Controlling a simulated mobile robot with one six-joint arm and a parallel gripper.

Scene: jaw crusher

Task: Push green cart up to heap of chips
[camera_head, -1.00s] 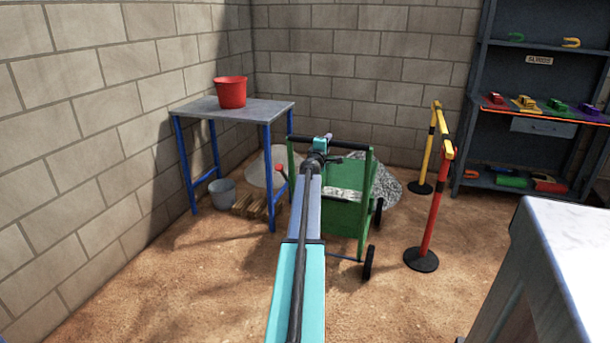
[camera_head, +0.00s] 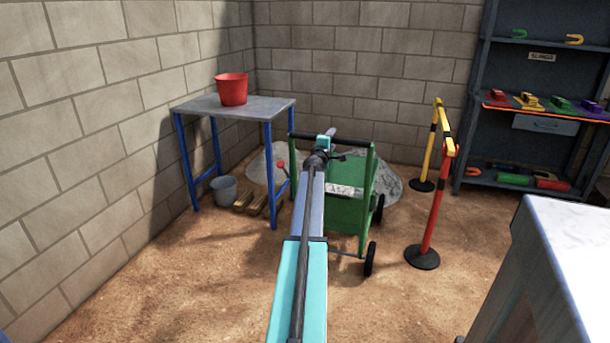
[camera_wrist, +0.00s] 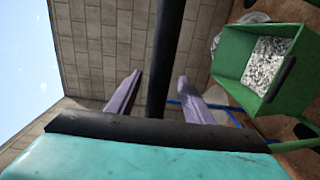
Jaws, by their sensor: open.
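The green cart (camera_head: 350,212) stands on the dirt floor with its black handle bar (camera_head: 350,140) towards me. In the wrist view the black bar (camera_wrist: 167,45) passes between my fingers. My gripper (camera_head: 330,132) is at this bar, with its lilac fingers open on either side; touching cannot be told. The cart's green tray (camera_wrist: 245,90) also shows in the wrist view, with grey chips inside. A speckled grey heap of chips (camera_head: 388,188) lies behind the cart, partly hidden by it. A paler heap (camera_head: 262,166) lies behind and to the left.
A blue-legged table (camera_head: 190,107) with a red bucket (camera_head: 231,90) stands left. A grey bucket (camera_head: 224,190) and wooden pieces (camera_head: 250,202) are below it. A red-and-yellow barrier (camera_head: 433,200) stands close right of the cart. A pale-topped block (camera_head: 575,250) is at front right.

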